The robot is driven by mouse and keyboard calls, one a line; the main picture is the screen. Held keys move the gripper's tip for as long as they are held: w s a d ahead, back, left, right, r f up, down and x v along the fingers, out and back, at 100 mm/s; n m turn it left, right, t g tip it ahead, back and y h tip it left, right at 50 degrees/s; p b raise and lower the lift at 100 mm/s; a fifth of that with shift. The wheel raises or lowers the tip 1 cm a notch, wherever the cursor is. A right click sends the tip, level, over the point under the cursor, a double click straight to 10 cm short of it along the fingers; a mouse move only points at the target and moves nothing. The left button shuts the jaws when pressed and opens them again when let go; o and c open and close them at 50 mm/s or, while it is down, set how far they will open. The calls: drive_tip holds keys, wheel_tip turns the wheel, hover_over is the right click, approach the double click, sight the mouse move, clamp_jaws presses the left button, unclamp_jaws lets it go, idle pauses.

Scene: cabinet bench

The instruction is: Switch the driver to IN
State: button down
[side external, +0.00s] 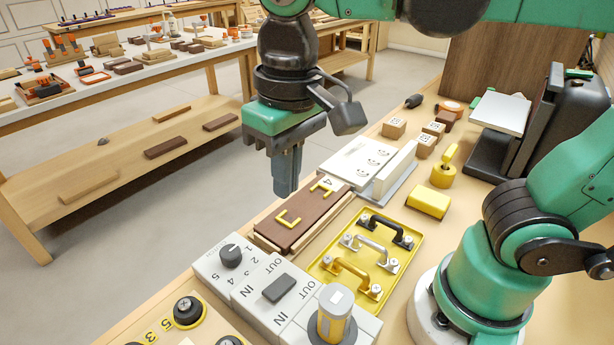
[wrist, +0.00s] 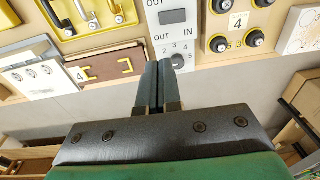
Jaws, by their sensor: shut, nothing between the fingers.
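A light panel near the bench's front edge carries two OUT/IN markings. A dark rectangular piece (side external: 279,288) sits by one pair, and a yellow and grey upright cylinder (side external: 333,315) stands by the other. I cannot tell for certain which is the driver, or its setting. The dark rectangle also shows at the top of the wrist view (wrist: 172,16); the cylinder is out of that view. My gripper (side external: 286,190) is shut and empty, pointing down in the air, apart from the panel. In the wrist view its fingertips (wrist: 158,65) appear left of the numbered knob.
A black knob (side external: 231,256) with numbers 1 to 5 is beside the OUT/IN markings. A brown board (side external: 304,217) with yellow pieces and a yellow tray (side external: 330,252) with three handles are close by. Round black knobs (side external: 188,310) stand at the front.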

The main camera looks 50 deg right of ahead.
drive_tip(key=c, duration=1.3)
unclamp_jaws()
drive_tip(key=w+d+f+t, duration=0.4)
drive_tip(key=d+f+t, duration=0.1)
drive_tip(key=d, duration=0.4)
drive_tip(key=shift+d+f+t, duration=0.15)
drive_tip(key=shift+f+t, duration=0.25)
drive_tip(key=shift+t, duration=0.2)
drive_tip(key=o, duration=0.3)
drive_tip(key=shift+d+f+n, duration=0.2)
drive_tip(key=shift+n, duration=0.1)
drive_tip(key=o, duration=0.4)
drive_tip(key=a+n+g, duration=0.1)
drive_tip(key=n, duration=0.1)
drive_tip(key=s+a+f+n+y, duration=0.1)
drive_tip(key=a+n, duration=0.1)
drive_tip(key=n, duration=0.1)
drive_tip(key=a+n+g, duration=0.1)
drive_tip(key=n, duration=0.1)
drive_tip(key=shift+s+a+f+g+y, duration=0.2)
drive_tip(key=shift+f+g+y, duration=0.1)
drive_tip(key=shift+f+y, duration=0.1)
drive_tip(key=n+g+y, duration=0.2)
drive_tip(key=n+g, duration=0.2)
drive_tip(key=n, duration=0.6)
approach(280, 285)
drive_tip(key=x, duration=0.2)
drive_tip(key=shift+a+f, duration=0.1)
drive_tip(key=shift+f, duration=0.25)
drive_tip(key=shift+x, duration=2.65)
